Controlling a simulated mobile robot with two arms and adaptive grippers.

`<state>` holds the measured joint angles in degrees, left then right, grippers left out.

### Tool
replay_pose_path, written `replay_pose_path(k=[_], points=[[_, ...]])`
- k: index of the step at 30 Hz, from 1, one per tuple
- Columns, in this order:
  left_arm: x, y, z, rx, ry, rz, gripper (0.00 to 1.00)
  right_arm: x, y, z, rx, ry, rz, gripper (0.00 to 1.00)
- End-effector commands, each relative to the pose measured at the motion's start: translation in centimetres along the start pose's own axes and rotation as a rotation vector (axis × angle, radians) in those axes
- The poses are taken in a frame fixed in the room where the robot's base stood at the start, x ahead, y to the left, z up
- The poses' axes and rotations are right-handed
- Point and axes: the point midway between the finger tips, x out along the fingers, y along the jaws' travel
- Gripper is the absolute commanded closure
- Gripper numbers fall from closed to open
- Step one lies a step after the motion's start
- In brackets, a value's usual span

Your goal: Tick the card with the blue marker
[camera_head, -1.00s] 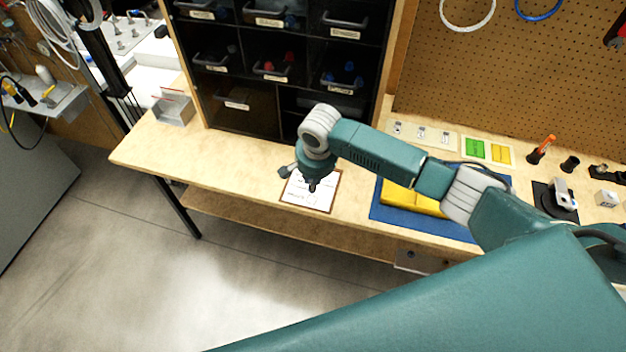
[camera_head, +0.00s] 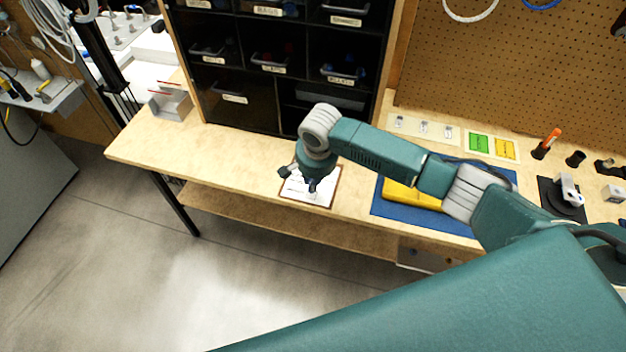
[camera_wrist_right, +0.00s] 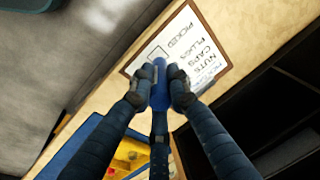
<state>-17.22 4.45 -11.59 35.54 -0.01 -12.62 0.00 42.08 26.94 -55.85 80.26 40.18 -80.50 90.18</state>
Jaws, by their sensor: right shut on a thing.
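The white card (camera_head: 321,193) lies on a brown-edged board on the wooden bench in the head view. In the right wrist view the card (camera_wrist_right: 205,55) shows printed words, among them NUTS, CAPS and PICKED, and a drawn box. My right gripper (camera_wrist_right: 163,88) is shut on the blue marker (camera_wrist_right: 160,86), which points at the card near the box. Whether its tip touches the card is hidden. In the head view my right gripper (camera_head: 312,184) is over the card and covers part of it. My left gripper is not in view.
A dark bin cabinet (camera_head: 283,65) stands behind the card. A blue mat (camera_head: 390,210) with a yellow case (camera_head: 412,196) lies to the right. A small metal tray (camera_head: 171,104) stands at the left. The bench between tray and card is clear.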

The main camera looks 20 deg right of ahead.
Motion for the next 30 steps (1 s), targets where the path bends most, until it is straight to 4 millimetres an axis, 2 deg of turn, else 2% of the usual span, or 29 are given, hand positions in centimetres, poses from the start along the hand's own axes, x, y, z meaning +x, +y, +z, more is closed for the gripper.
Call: replay_pose_path(k=[30], points=[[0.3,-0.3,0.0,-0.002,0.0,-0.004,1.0,1.0,0.1,0.2,0.0,0.0,0.0,1.0]])
